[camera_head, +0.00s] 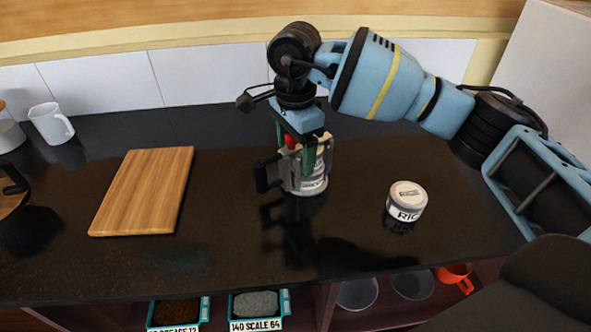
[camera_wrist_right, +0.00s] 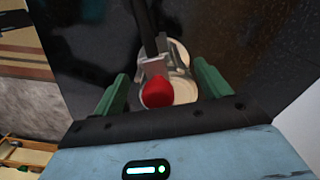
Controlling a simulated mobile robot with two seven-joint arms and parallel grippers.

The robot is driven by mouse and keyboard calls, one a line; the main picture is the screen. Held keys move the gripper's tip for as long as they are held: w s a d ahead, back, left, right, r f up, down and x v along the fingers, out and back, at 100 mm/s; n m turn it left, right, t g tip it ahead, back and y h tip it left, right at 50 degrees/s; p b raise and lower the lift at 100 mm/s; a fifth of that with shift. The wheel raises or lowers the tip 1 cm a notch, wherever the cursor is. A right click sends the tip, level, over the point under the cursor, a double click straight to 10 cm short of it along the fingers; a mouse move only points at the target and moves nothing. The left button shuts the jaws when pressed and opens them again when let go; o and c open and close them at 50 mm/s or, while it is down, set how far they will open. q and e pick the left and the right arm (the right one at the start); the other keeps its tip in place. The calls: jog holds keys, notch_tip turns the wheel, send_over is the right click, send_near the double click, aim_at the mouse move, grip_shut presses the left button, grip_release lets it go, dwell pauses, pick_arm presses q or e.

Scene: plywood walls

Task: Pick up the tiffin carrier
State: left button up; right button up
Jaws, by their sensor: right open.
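The tiffin carrier (camera_head: 315,184) appears to be the pale and metallic upright container with a black handle on its left and a red knob on top. It stands on the dark counter in the head view, partly hidden by my right gripper. My right gripper (camera_head: 298,150) points down over its top, with green fingers apart. In the right wrist view, the carrier (camera_wrist_right: 181,90) lies between and beyond the open fingers of the gripper (camera_wrist_right: 160,84), its red knob close to the palm. I cannot tell whether a finger touches it. My left gripper is out of view.
A white jar with a "RIC" label (camera_head: 407,201) stands to the right. Bins (camera_head: 258,304) and bowls sit below the counter (camera_head: 240,225), whose front middle is clear.

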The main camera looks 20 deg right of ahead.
grip_shut()
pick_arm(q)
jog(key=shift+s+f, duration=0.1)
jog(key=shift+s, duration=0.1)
pick_arm(e)
jog(key=shift+r, duration=0.1)
dwell(0.5)
jog(key=shift+r, duration=1.55)
jog(key=shift+s+r, duration=0.1)
jog(key=shift+r, duration=0.1)
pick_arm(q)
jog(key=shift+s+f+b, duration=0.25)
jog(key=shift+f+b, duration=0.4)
pick_arm(e)
jog(key=s+a, duration=0.2)
jog(key=s, duration=0.5)
jog(key=s+a+r, duration=0.1)
jog(key=s+a, duration=0.2)
jog(key=s, duration=0.5)
jog(key=shift+r, duration=0.2)
